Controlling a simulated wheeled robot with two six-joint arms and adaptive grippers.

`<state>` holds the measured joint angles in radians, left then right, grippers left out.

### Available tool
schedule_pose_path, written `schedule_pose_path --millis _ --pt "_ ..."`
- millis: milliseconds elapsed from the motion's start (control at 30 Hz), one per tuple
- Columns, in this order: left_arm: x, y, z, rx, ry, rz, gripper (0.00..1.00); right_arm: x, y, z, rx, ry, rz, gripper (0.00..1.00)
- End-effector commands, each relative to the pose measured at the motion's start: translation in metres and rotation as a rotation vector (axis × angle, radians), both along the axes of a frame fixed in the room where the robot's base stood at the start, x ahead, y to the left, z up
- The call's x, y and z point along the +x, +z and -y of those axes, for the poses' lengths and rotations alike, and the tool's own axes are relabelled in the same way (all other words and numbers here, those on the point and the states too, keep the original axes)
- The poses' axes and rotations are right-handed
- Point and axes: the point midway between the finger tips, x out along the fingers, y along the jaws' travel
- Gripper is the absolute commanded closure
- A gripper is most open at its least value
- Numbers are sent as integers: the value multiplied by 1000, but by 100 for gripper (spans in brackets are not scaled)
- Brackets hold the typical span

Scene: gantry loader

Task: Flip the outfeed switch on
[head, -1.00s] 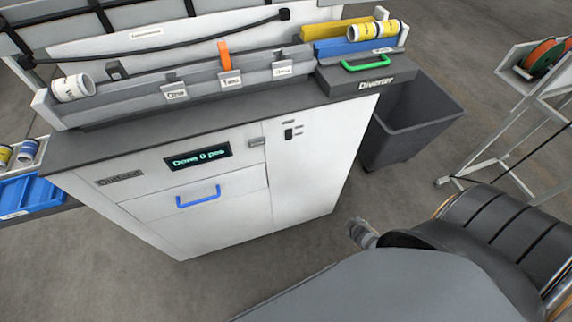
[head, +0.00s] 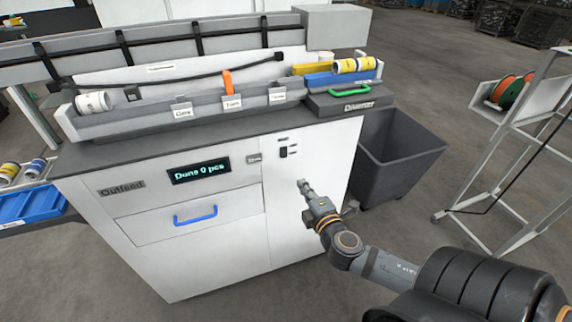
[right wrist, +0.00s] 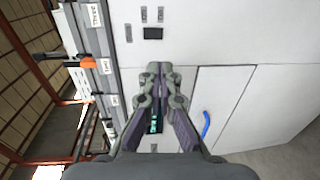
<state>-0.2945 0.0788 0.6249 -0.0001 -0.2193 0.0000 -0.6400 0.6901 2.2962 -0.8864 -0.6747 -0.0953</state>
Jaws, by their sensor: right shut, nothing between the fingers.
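A small black switch (head: 283,152) with small labels around it sits on the upper right front of the white outfeed cabinet (head: 295,225). It also shows in the right wrist view as a black block (right wrist: 152,33) beyond the fingertips. Its position is too small to read. My right gripper (head: 302,184) is in front of the cabinet, below and slightly right of the switch in the head view. In the right wrist view its fingers (right wrist: 165,70) are closed together and empty, apart from the switch. My left gripper is not in view.
A display (head: 199,171) reads "Done 0 pcs" above a drawer with a blue handle (head: 195,216). A green handle (head: 349,90) is on the diverter top. A dark bin (head: 398,155) stands right of the cabinet, and a spool rack (head: 515,110) farther right.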

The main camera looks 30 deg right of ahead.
Motion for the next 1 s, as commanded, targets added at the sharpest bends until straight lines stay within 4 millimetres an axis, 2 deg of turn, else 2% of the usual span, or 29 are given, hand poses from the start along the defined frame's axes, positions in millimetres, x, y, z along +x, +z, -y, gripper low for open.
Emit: schedule_pose_path --millis 133,233,600,733,1000 --pt "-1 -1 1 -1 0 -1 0 5 0 2 1 -2 1 100" --pt "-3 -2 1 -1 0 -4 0 17 -2 5 4 -5 3 100" --pt "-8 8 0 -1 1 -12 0 93 -9 23 6 -4 2 100" --pt "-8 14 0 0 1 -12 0 115 -12 28 6 -3 1 100" --pt "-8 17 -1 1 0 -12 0 135 -17 33 2 0 -1 100"
